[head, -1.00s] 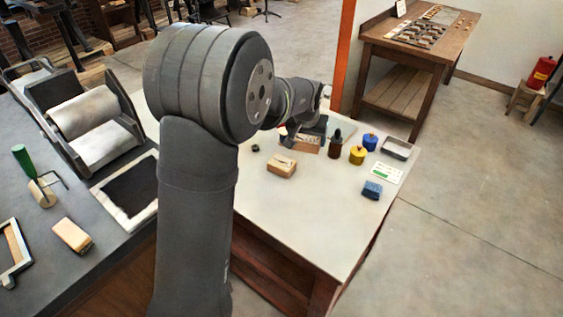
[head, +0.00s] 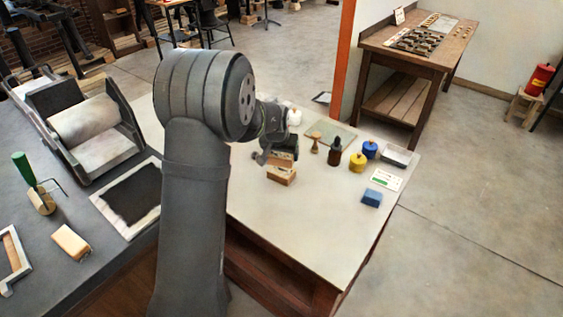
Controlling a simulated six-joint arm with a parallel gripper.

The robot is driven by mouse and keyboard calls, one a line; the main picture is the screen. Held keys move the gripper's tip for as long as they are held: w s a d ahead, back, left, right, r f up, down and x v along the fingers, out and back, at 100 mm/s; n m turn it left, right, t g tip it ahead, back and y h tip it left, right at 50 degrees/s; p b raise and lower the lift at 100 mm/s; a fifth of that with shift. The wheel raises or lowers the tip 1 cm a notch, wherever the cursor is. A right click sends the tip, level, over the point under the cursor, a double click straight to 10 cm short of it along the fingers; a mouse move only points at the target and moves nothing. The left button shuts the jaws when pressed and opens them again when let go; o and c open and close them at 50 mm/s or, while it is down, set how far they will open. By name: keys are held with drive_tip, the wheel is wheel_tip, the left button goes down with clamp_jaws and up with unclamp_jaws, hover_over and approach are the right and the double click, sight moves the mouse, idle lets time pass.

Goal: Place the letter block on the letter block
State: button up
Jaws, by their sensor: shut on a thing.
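One letter block (head: 281,176), a pale wooden block, lies on the light table. My gripper (head: 281,151) is shut on the other letter block (head: 286,155), which looks darker brown and is small in the head view. The held block is directly above or just behind the lying block in the picture. I cannot tell whether the two touch. My gripper's fingers partly hide the held block.
To the right stand a wooden-handled stamp (head: 315,143), a dark dropper bottle (head: 335,150), a yellow jar (head: 357,162), a blue jar (head: 369,149), a blue block (head: 372,198) and a grey tray (head: 398,157). The table's front (head: 300,225) is clear.

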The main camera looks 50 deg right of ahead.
sight(282, 162)
drive_tip(key=shift+f, duration=1.9)
drive_tip(key=shift+f, duration=0.2)
drive_tip(key=o, duration=1)
drive_tip(key=shift+o, duration=0.2)
drive_tip(key=shift+r, duration=0.1)
drive_tip(key=v, duration=1.2)
drive_tip(key=shift+r, duration=0.1)
